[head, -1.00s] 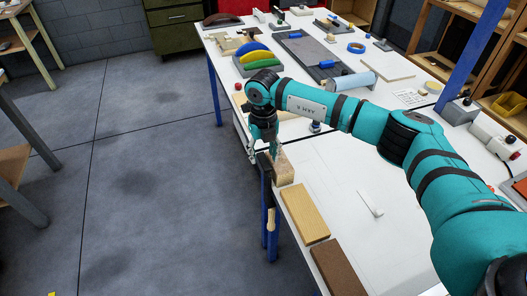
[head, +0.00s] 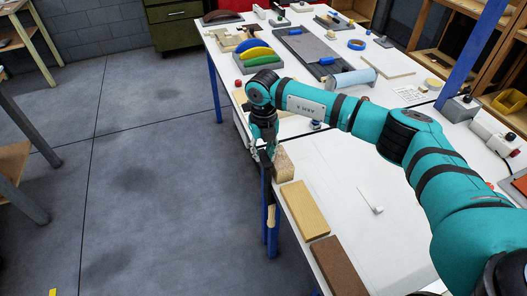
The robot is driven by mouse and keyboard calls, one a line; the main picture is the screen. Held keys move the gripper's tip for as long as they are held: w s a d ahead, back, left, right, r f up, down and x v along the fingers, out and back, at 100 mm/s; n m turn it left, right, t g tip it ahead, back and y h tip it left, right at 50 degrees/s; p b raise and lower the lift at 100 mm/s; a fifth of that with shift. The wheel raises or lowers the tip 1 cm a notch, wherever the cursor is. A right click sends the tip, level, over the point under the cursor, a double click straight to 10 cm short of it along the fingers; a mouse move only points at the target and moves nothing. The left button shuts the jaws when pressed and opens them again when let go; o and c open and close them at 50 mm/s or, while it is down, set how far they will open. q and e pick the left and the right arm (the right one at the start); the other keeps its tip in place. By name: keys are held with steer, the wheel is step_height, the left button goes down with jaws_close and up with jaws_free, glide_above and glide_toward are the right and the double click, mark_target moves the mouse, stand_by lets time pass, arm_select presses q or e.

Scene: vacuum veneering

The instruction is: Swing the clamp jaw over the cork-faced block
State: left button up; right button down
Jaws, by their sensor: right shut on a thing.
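My right gripper (head: 262,152) points down at the table's left edge and is shut on the upper part of the clamp (head: 265,185). The clamp is a dark and blue upright piece at the edge, with a wooden handle (head: 271,217) hanging below the tabletop. Its jaw is small and partly hidden by my fingers. The block that looks cork-faced (head: 284,166) stands on the table just right of the clamp. I cannot tell whether the jaw overlaps its top. My left gripper is out of view.
A pale wooden block (head: 304,210) and a brown block (head: 338,266) lie along the near table edge. A white piece (head: 371,202) lies on clear white table (head: 345,175).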

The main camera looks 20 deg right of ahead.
mark_target(280, 165)
steer(key=shift+d, duration=0.1)
steer(key=shift+d+m+b, duration=0.3)
steer(key=shift+m+b, duration=0.15)
steer(key=shift+m, duration=0.75)
steer(key=m, duration=0.2)
steer(key=shift+s+d+m+b, duration=0.15)
steer(key=shift+d+m+b, duration=0.15)
steer(key=shift+d+b, duration=0.1)
steer(key=m, duration=0.2)
steer(key=d+m, duration=0.1)
steer(key=shift+s+m, duration=0.3)
steer(key=shift+m, duration=0.1)
steer(key=m, duration=0.2)
steer(key=shift+s+d+m+b, duration=0.25)
steer(key=shift+s+m+b, duration=0.1)
steer(key=shift+m, duration=0.05)
steer(key=m, duration=0.2)
steer(key=shift+s+d+m, duration=0.2)
steer(key=shift+s+m, duration=0.1)
steer(key=shift+s, duration=0.05)
steer(key=shift+s+d+m, duration=0.1)
steer(key=shift+s+m, duration=0.2)
steer(key=shift+m, duration=0.6)
steer(key=shift+s+d+m, duration=0.1)
steer(key=shift+s+m, duration=0.15)
steer(key=shift+m, duration=0.65)
steer(key=shift+a, duration=0.1)
